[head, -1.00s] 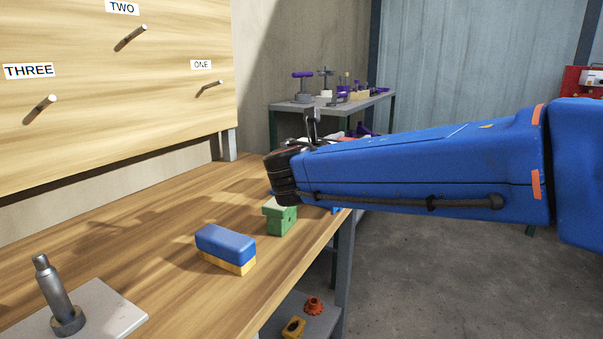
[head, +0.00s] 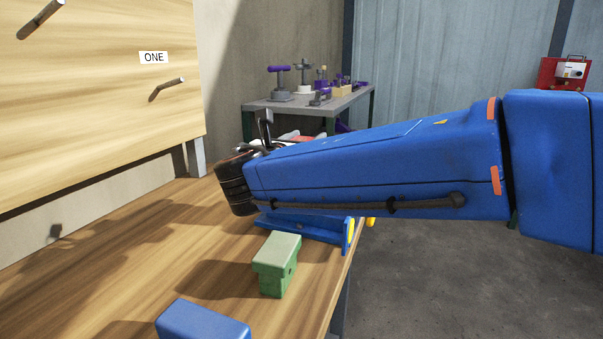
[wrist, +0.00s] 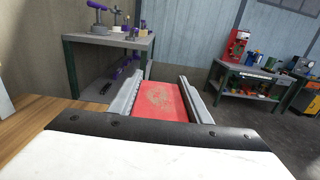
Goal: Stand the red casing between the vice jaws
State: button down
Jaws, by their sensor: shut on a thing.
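My gripper (wrist: 164,86) is shut on the red casing (wrist: 160,100), which lies between its two grey fingers in the wrist view. A thin strip of red shows behind my arm in the head view. A blue fixture with yellow ends (head: 305,227), which looks like the vice, sits near the right edge of the wooden bench. My arm crosses in front of it and hides its upper part, so I cannot see its jaws. The casing appears held in the air, apart from the bench.
A green block (head: 276,263) and a blue block (head: 203,322) stand on the wooden bench (head: 130,265). A pegboard (head: 95,100) rises at the left. A grey side table (head: 305,104) with purple-handled tools stands behind. Open floor (head: 450,275) lies at the right.

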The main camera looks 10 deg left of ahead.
jog(key=shift+f, duration=3.25)
jog(key=shift+f, duration=0.1)
jog(key=c, duration=1)
grip_release()
jog(key=shift+f, duration=0.1)
jog(key=s, duration=0.4)
jog(key=s+a, duration=0.1)
jog(key=s, duration=0.7)
jog(key=shift+a, duration=0.3)
